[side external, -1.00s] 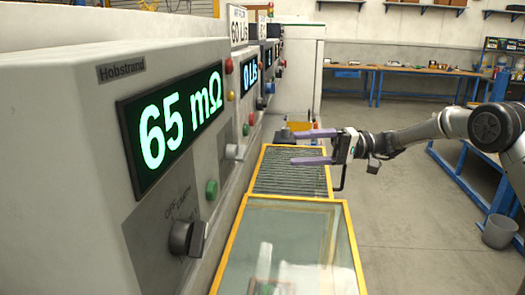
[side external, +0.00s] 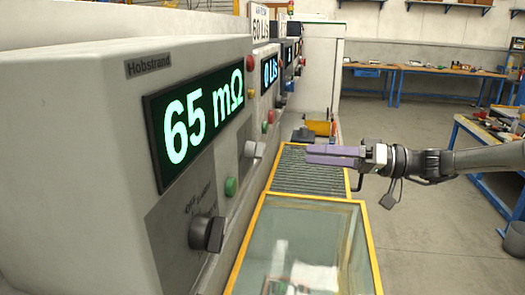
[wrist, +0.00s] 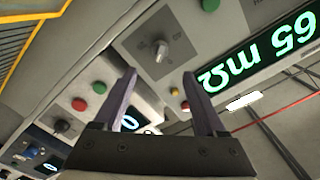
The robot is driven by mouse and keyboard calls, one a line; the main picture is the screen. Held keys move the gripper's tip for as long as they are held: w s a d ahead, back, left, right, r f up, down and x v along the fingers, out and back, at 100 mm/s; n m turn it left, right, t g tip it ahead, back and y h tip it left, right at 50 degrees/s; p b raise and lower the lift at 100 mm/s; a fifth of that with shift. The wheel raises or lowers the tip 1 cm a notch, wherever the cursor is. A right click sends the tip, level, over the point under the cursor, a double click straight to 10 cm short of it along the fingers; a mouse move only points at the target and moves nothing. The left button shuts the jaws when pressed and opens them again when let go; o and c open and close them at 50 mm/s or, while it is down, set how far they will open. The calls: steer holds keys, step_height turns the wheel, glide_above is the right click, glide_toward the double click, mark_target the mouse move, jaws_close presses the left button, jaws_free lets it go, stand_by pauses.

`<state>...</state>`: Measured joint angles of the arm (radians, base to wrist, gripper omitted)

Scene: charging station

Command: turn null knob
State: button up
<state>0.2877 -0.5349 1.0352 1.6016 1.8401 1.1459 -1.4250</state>
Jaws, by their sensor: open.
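The side view shows two knobs on the panels; I cannot read the word null at either. A dark knob (side external: 207,233) sits below the "65 mΩ" display (side external: 201,115), with small lettering by it. A grey knob (side external: 254,149) sits further along; it appears to be the one in the wrist view (wrist: 160,48), with a pointer-like grip. My gripper (side external: 308,154) is to the right of the panels, apart from both knobs. In the wrist view, my gripper (wrist: 160,76) has its purple fingers spread, with nothing between them.
A yellow-framed glass-topped case (side external: 310,245) and a ribbed conveyor surface (side external: 310,172) lie beside the panels. A green button (side external: 231,187) and a red button (side external: 250,62) stick out.

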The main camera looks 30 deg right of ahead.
mark_target(262, 148)
steer(key=x, duration=1.2)
steer(key=shift+c, duration=0.3)
steer(key=shift+s, duration=0.1)
jaws_close()
